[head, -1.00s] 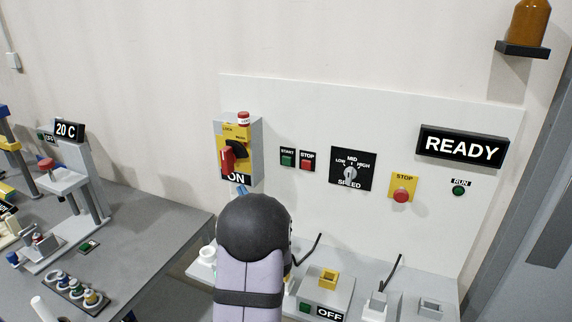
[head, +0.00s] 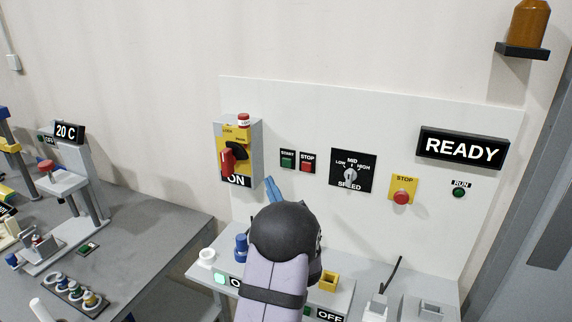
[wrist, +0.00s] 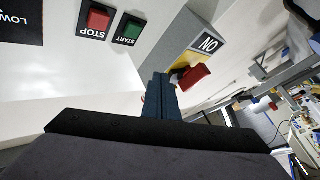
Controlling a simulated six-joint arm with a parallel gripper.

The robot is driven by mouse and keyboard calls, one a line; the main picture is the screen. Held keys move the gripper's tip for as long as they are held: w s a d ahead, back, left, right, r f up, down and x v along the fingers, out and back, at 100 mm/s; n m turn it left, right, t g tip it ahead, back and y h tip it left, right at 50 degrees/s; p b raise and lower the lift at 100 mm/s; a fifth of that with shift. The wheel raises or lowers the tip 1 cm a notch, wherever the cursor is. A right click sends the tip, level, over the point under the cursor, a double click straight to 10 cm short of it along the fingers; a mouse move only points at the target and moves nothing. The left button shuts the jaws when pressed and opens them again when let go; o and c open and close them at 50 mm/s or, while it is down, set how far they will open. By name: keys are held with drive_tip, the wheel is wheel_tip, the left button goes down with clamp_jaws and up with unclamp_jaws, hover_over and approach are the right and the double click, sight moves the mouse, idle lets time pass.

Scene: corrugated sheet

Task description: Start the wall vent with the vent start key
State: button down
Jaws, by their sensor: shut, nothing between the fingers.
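The green START key (head: 287,160) is on the white wall panel, left of the red STOP key (head: 308,162). In the wrist view the START key (wrist: 131,31) appears upside down at the top, next to the STOP key (wrist: 97,19). My gripper (head: 272,187) is shut and empty, its blue fingers pointing at the panel below and left of the START key. In the wrist view the shut fingers (wrist: 160,97) appear apart from the key. The RUN lamp (head: 459,193) is dark green, and the display (head: 462,148) reads READY.
A yellow-grey switch box (head: 239,150) with a red handle at ON projects left of the keys, close to my fingers. The speed knob (head: 351,174) and a red STOP button (head: 401,196) are to the right. A cluttered bench lies below; my arm hides part of it.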

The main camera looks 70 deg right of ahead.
drive_tip(key=shift+d, duration=4.2)
drive_tip(key=shift+d+f+b, duration=0.1)
drive_tip(key=shift+d+b, duration=0.1)
drive_tip(key=shift+b, duration=0.3)
drive_tip(key=shift+d, duration=0.25)
drive_tip(key=shift+d+b, duration=0.4)
drive_tip(key=shift+a, duration=0.25)
drive_tip(key=shift+a+b, duration=0.35)
drive_tip(key=shift+a, duration=0.25)
drive_tip(key=shift+a, duration=0.15)
drive_tip(key=shift+a+b, duration=0.65)
drive_tip(key=shift+a, duration=1.7)
